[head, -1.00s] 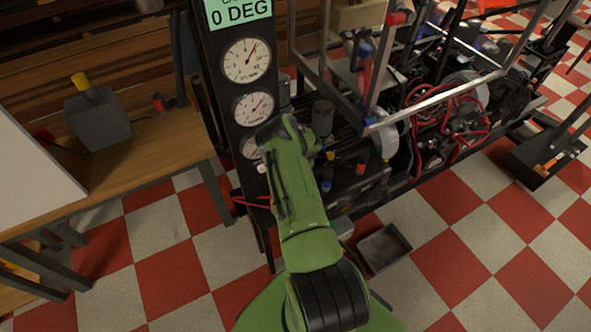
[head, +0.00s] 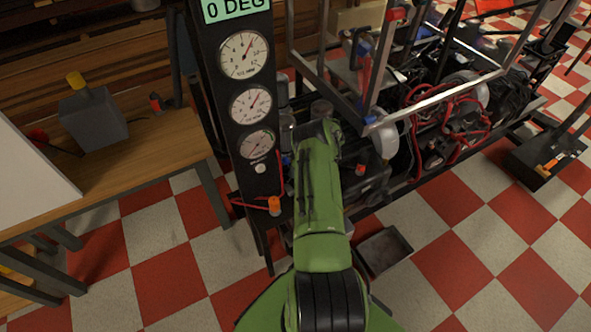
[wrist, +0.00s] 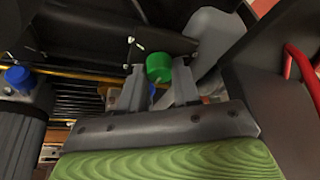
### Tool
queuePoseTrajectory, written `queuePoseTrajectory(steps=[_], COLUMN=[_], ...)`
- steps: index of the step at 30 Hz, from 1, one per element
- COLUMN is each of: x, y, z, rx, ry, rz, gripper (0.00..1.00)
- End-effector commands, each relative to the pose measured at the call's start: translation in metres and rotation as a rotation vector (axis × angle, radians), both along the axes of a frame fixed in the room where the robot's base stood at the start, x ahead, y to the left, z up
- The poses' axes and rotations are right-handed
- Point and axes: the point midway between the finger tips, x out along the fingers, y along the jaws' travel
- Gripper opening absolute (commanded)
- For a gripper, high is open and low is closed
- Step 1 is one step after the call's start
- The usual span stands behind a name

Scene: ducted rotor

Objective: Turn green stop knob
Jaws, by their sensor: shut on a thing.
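The green stop knob (wrist: 158,67) shows in the wrist view, a small bright green cylinder between the fingertips, below a dark bar. My gripper (wrist: 160,80) is shut on the knob, with one grey finger on each side. In the head view my green arm reaches into the machine beside the gauge panel and hides the knob and the fingers.
A black gauge panel (head: 254,168) with three dials stands left of my arm. An orange knob (head: 275,205) is near its foot. A blue cap (wrist: 18,77) is at the left in the wrist view. A metal tray (head: 384,250) lies on the floor.

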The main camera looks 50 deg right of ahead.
Motion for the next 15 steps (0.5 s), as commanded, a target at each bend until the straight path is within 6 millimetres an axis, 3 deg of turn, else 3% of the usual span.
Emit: queuePoseTrajectory(steps=[15], x=[0.0002], y=[-0.0007], z=[0.0002], rx=[0.000], ry=[0.000], rz=[0.066], gripper=[0.01])
